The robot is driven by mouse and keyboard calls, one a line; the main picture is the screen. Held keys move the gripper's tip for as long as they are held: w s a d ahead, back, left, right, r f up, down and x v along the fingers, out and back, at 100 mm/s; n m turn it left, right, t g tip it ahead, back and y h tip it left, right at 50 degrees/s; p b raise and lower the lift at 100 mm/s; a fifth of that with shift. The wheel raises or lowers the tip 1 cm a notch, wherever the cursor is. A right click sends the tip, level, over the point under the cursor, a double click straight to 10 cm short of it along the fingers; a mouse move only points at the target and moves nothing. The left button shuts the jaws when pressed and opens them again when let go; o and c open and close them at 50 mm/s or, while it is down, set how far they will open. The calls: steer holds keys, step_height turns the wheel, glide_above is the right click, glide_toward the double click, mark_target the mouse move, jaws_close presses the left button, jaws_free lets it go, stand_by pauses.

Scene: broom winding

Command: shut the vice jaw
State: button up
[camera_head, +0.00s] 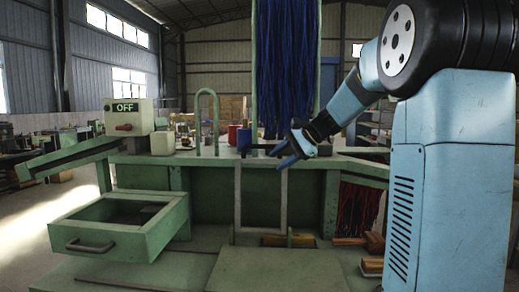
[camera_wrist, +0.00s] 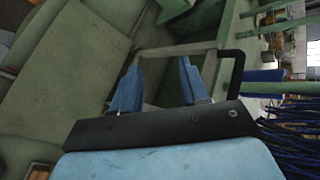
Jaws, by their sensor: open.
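A grey rectangular frame (camera_head: 238,200) hangs upright at the front middle of the green bench; I take it for the vice jaw, but cannot be sure. A black bar or handle (camera_head: 258,148) is at its top. In the wrist view a grey bar of the frame (camera_wrist: 170,51) runs across beyond my fingertips, with the black handle (camera_wrist: 238,68) to its right. My gripper (camera_head: 284,152) is at the bench's front edge, by the frame's top. Its two blue fingers (camera_wrist: 158,75) are apart with nothing clearly held between them. Contact with the frame cannot be told.
A long bundle of blue bristles (camera_head: 285,60) hangs behind my gripper. A green drawer (camera_head: 120,240) stands open at the left. A switch box reading OFF (camera_head: 128,115), a green hoop (camera_head: 207,95) and a red can (camera_head: 233,134) are on the bench (camera_head: 215,155).

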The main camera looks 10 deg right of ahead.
mark_target(268, 147)
steer(key=w+d+r+m+t+y, duration=0.35)
steer(key=w+d, duration=0.45)
steer(key=d, duration=0.3)
steer(key=x, duration=1.4)
steer(key=shift+a+r, duration=0.1)
steer(key=shift+r, duration=0.15)
steer(key=shift+c, duration=0.3)
jaws_close()
steer(key=shift+r+g, duration=0.1)
steer(key=shift+g, duration=0.15)
